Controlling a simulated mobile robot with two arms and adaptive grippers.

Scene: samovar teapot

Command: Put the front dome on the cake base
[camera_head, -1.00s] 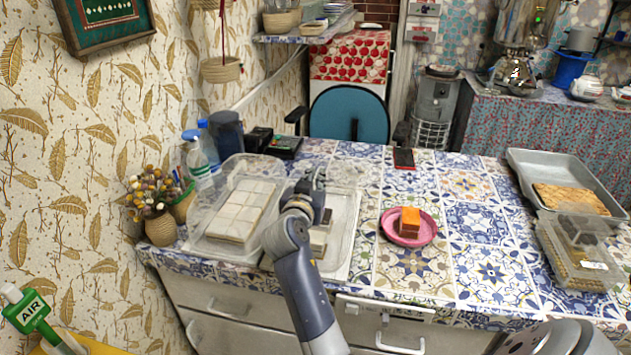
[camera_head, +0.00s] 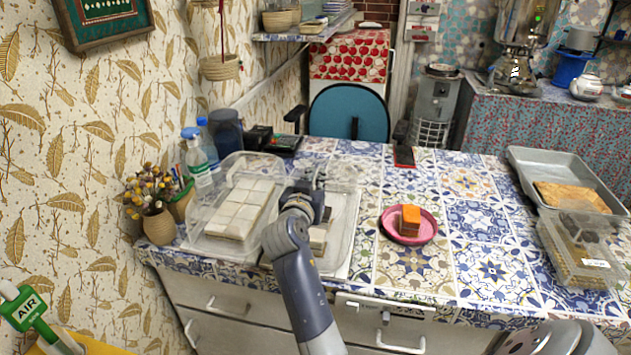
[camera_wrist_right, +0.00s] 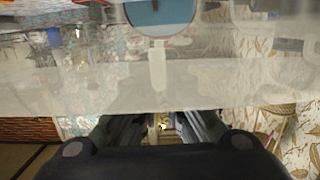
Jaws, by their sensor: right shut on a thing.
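My right gripper (camera_head: 312,190) is shut on a clear plastic dome (camera_head: 343,177) above the back of the white cake base (camera_head: 345,232). The dome is see-through, so its lower edge and any contact with the base are hard to tell. Pale cake pieces (camera_head: 318,238) show on the base, partly behind my arm. In the right wrist view the clear dome (camera_wrist_right: 150,85) spans the picture in front of the fingers (camera_wrist_right: 160,128). My left gripper is not in view.
Left of the base stands a clear container with pale square cakes (camera_head: 240,208). A pink plate (camera_head: 390,230) with an orange cake piece (camera_head: 410,220) is to the right. Bottles (camera_head: 198,165) and a flower pot (camera_head: 158,226) stand at the left. The tiled table's middle right is clear.

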